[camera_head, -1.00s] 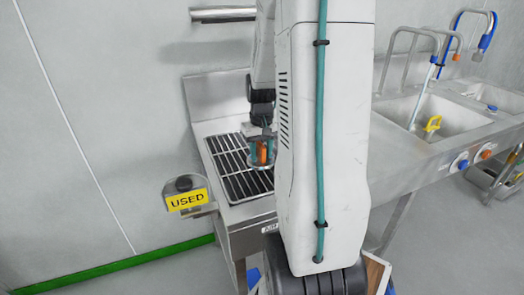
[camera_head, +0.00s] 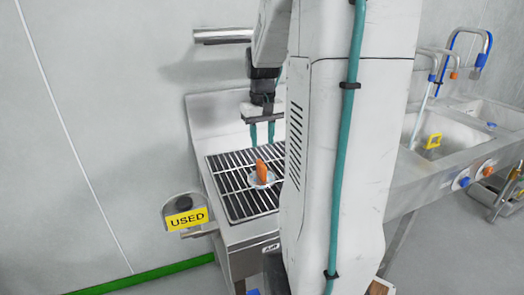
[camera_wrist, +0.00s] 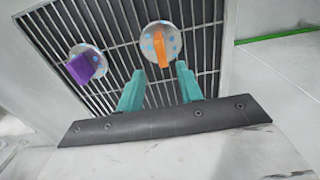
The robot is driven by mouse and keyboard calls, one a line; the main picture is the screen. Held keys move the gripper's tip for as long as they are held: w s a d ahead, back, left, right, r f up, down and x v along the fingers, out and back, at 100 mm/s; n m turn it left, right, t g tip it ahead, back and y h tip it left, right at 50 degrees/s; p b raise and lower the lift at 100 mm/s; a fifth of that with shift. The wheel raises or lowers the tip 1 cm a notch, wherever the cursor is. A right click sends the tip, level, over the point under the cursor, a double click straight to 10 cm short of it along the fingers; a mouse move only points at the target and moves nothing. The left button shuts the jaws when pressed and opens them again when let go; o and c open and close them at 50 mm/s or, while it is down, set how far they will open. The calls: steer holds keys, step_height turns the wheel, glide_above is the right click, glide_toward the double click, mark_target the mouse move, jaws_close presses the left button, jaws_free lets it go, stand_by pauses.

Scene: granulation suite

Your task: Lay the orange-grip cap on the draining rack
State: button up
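The orange-grip cap (camera_head: 261,175), a pale disc with an upright orange grip, sits on the bars of the draining rack (camera_head: 228,183). In the wrist view the cap (camera_wrist: 160,44) lies just beyond my fingertips, with nothing between them. My gripper (camera_head: 262,140) hangs above and behind the cap in the head view, its two teal fingers apart and empty. The fingers also show in the wrist view (camera_wrist: 157,80). A purple-grip cap (camera_wrist: 86,66) lies on the rack to the left in the wrist view; my arm likely hides it in the head view.
A yellow USED sign (camera_head: 187,218) on a bracket stands left of the rack. A wall rail (camera_head: 222,36) is above it. The sink (camera_head: 440,135), with taps and a yellow item, is at the right. Part of the rack at left is bare.

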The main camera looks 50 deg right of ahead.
steer(key=a+r+n, duration=0.2)
steer(key=a+r, duration=0.2)
steer(key=a, duration=0.6)
steer(key=s+a+n, duration=0.2)
steer(key=s+a, duration=0.4)
steer(key=a, duration=0.4)
steer(key=s+a+n+t, duration=0.1)
steer(key=s+a+n, duration=0.1)
steer(key=s+a, duration=0.4)
steer(key=a, duration=0.4)
steer(key=shift+s, duration=0.3)
steer(key=shift+r, duration=0.1)
